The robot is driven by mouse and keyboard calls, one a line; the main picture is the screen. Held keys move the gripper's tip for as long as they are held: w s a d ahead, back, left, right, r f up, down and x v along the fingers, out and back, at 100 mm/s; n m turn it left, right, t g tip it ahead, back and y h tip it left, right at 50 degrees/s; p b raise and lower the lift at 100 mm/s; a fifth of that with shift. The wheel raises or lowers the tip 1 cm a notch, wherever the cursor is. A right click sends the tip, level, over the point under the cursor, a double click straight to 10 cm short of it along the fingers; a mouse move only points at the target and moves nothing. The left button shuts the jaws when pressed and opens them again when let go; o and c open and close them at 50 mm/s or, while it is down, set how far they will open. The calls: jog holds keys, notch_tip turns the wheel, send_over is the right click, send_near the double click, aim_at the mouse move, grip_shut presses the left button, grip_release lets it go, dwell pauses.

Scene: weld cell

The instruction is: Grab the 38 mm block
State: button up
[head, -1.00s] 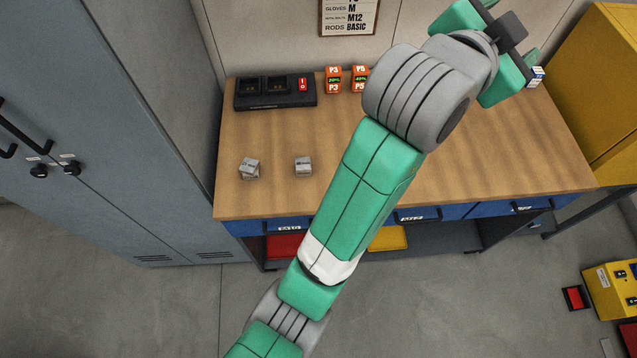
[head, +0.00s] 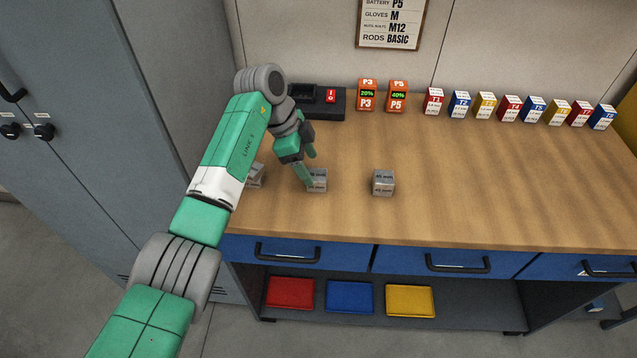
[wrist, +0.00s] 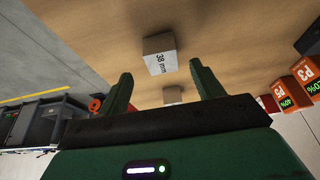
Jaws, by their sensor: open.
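In the wrist view, a grey block (wrist: 159,54) with "38 mm" on its face lies on the wooden bench just beyond and between my fingertips. It appears to be the block (head: 318,181) beside my gripper (head: 309,168) in the head view, where its label is too small to read surely. My gripper is open, with nothing between its fingers (wrist: 163,88); one finger overlaps the block's left edge in the head view. A second grey block (head: 383,183) stands to the right, and appears farther off in the wrist view (wrist: 172,95). Another (head: 256,178) is partly hidden behind my arm.
The bench top (head: 480,190) is clear at the right. A black charger (head: 328,103), two orange batteries (head: 367,94) and a row of small labelled boxes (head: 510,108) line the back. A grey cabinet (head: 90,150) stands left.

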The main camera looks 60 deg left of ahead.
aim_at(317, 175)
jog(key=b+x, duration=0.2)
jog(key=x, duration=0.3)
jog(key=shift+w+d+f, duration=0.1)
jog(key=shift+w+f, duration=0.1)
jog(key=shift+w, duration=0.05)
jog(key=shift+r, duration=0.1)
jog(key=shift+c, duration=0.5)
jog(key=c, duration=1.1)
